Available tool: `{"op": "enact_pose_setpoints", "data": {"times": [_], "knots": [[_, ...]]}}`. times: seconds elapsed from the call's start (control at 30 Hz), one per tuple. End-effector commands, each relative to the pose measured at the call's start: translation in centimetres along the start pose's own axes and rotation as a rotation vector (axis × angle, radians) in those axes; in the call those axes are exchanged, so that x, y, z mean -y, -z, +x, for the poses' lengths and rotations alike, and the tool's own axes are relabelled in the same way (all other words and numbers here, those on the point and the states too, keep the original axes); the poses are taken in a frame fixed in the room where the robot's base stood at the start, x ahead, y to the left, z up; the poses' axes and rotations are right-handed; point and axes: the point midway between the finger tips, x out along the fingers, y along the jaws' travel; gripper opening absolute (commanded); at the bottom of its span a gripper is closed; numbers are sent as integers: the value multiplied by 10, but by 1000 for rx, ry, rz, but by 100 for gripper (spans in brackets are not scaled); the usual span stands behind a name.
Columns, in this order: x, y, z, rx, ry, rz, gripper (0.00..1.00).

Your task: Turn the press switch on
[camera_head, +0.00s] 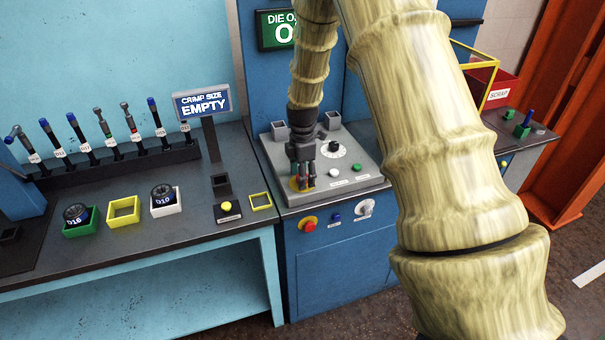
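My gripper (304,184) is dark grey and points down over the grey control panel (354,184) on the blue cabinet. Its fingertips are at a yellow round control (295,188) near the panel's front left and partly cover it. I cannot tell whether the fingers touch it or how far apart they are. A black knob on a white dial (334,147), a white button (335,173) and a green button (357,168) are on the same panel. The panel labels are too small to read, so I cannot tell which control is the press switch.
The cabinet front has a red button (310,226), a blue button (337,218) and a grey-white knob (364,208). A red scrap bin (497,92) is at right.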

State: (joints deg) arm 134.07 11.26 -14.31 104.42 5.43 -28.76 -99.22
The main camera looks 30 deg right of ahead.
Motion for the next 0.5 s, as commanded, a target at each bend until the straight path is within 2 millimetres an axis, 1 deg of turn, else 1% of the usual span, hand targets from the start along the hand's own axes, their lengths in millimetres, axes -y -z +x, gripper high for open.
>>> {"op": "enact_pose_setpoints", "data": {"times": [0.17,0.27,0.4,0.43,0.5], "knots": [[0,0,0,0,0,0,58],[0,0,0,0,0,0,42],[0,0,0,0,0,0,16],[0,0,0,0,0,0,12],[0,0,0,0,0,1,12]]}}
